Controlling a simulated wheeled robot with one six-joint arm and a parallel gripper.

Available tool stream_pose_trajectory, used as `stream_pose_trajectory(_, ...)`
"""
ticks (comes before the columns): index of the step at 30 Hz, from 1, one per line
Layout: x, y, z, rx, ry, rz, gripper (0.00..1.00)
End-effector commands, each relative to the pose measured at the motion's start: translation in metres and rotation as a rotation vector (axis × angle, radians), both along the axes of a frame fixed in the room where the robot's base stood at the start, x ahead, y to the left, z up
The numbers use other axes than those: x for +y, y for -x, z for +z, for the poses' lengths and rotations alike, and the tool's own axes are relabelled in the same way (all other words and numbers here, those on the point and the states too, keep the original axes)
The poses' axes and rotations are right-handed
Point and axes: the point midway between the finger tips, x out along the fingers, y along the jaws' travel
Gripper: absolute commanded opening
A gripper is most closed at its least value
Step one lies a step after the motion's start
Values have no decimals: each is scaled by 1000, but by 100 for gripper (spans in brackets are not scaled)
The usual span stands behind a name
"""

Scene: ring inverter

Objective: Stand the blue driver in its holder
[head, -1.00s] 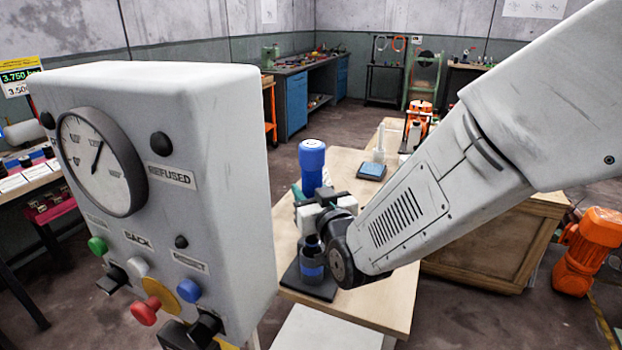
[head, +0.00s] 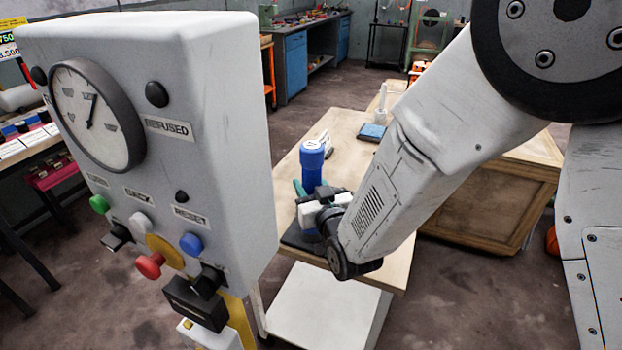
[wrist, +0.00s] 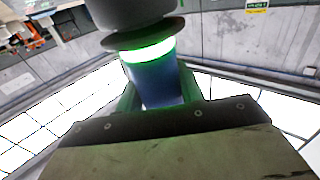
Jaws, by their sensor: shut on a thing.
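The blue driver (head: 311,165) stands upright above the near end of the wooden table in the head view. My gripper (head: 303,188), with teal fingers, is shut on its lower part. In the wrist view the driver's blue tapered body (wrist: 163,82) is between the green-lit fingers, with a bright green band and a dark, wide end beyond it. The holder's dark base (head: 296,240) shows at its left edge beside my wrist. My wrist and arm hide the holder's cup, so I cannot tell whether the driver touches it.
A large grey panel (head: 225,130) with a gauge and buttons stands close on the left. Behind the driver, the wooden table (head: 345,150) has free room, with a small blue-topped block (head: 371,132) and a pale upright bottle (head: 382,98). A crate stands right of it.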

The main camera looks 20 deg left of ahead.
Motion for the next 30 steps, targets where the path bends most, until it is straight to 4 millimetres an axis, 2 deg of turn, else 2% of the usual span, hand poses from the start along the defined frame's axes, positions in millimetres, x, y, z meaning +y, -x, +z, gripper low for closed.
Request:
stream_pose_trajectory(28, 0, -1, -5, -2, -3, 0, 8)
stream_pose_trajectory(29, 0, -1, -5, -2, -3, 0, 46)
stream_pose_trajectory(30, 0, 0, -5, -2, -3, 0, 57)
